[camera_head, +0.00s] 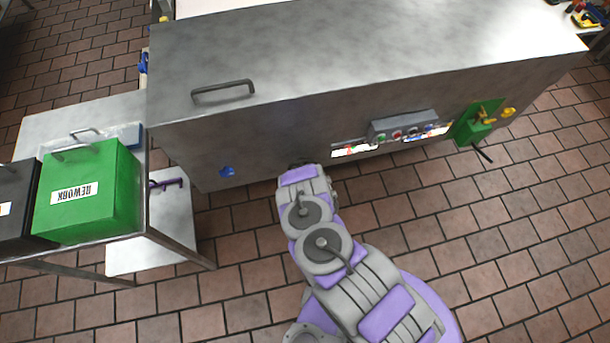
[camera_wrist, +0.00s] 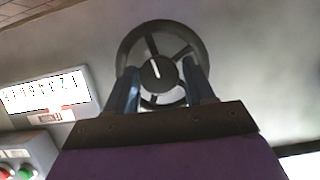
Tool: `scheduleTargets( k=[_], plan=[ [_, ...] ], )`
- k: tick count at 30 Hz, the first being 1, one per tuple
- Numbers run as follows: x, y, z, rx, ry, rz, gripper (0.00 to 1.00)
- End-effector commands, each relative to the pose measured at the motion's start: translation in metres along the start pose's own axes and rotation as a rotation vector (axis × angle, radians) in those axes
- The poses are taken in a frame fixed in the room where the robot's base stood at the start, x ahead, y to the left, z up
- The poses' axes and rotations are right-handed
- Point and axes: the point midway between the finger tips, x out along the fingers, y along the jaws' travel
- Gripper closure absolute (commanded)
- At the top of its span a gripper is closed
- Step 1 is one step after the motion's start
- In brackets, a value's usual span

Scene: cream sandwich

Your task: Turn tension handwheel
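The black tension handwheel (camera_wrist: 157,28) is straight ahead in the wrist view, facing me, with several spokes and a round hub bearing a white line. My gripper (camera_wrist: 162,72) is open, its two blue fingers spread on the left and right of the hub and overlapping the wheel in the picture. I see a gap between each finger and the hub; whether the fingertips touch the spokes or rim I cannot tell. In the head view my arm reaches to the machine's front face (camera_head: 270,140), and it hides the handwheel and most of my gripper.
A scale plate (camera_wrist: 42,92) and a button box (camera_wrist: 28,155) sit left of the wheel in the wrist view. In the head view, a control panel (camera_head: 404,127) and a green unit (camera_head: 476,122) are on the right. A green REWORK bin (camera_head: 95,215) stands on a side table at left.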

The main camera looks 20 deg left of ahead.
Motion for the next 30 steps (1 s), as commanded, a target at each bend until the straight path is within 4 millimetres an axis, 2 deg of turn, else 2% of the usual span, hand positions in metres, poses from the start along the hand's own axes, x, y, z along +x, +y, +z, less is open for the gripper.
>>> scheduleTargets(
  k=[2, 12, 22, 30],
  plan=[
    [0.0000, 0.0000, 0.0000, 0.000, 0.000, 0.000, 0.55],
    [-0.0001, -0.0004, 0.0001, 0.000, 0.000, -0.001, 0.87],
    [-0.0001, 0.0015, -0.0006, 0.037, 0.001, -0.013, 0.87],
    [0.0001, 0.0035, -0.0011, 0.169, 0.002, -0.067, 0.87]
  ],
)
